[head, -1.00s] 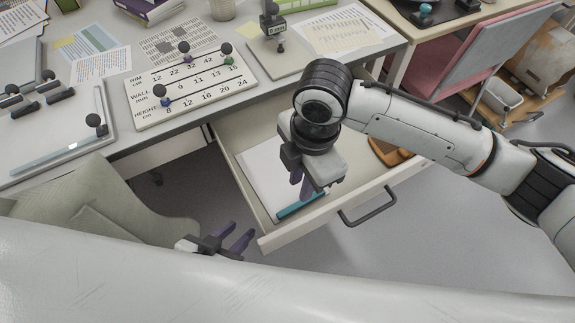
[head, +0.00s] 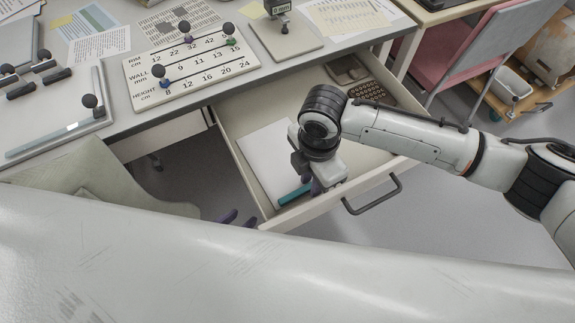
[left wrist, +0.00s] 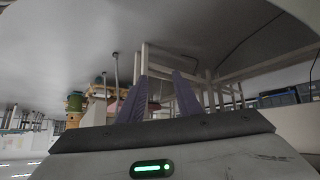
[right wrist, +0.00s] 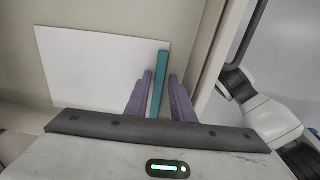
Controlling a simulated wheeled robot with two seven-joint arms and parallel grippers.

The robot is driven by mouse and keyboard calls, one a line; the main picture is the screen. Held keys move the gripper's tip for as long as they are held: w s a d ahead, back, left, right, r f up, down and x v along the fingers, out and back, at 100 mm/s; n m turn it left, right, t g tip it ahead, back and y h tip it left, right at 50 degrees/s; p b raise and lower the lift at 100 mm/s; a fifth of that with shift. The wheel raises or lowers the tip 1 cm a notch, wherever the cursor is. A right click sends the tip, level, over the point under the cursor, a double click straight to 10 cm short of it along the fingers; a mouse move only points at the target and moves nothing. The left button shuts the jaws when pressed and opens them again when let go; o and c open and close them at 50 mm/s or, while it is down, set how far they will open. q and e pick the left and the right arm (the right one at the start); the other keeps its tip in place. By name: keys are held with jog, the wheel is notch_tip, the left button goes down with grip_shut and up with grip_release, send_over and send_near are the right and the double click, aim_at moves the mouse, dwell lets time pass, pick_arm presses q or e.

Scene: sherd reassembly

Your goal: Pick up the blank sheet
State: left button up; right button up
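The blank sheet (head: 268,165) lies flat in the open drawer, white and plain, with a teal strip (head: 294,195) along its front edge. In the right wrist view the sheet (right wrist: 95,65) is to the left and the teal strip (right wrist: 158,85) appears between my right fingers. My right gripper (head: 318,185) is low over the drawer's front part, partly hidden by its own wrist. In the right wrist view its purple fingers (right wrist: 160,98) are apart; I cannot tell whether they touch the strip. My left gripper (head: 237,218) is open and empty, left of the drawer, as its wrist view (left wrist: 157,98) shows.
The drawer's front panel (head: 380,177) with its dark handle (head: 372,197) stands close beside my right gripper. A brown slotted item (head: 372,92) and a grey tray lie at the drawer's back. A chart board (head: 190,68) with knobs lies on the desk. A chair (head: 75,180) stands left.

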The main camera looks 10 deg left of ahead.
grip_shut()
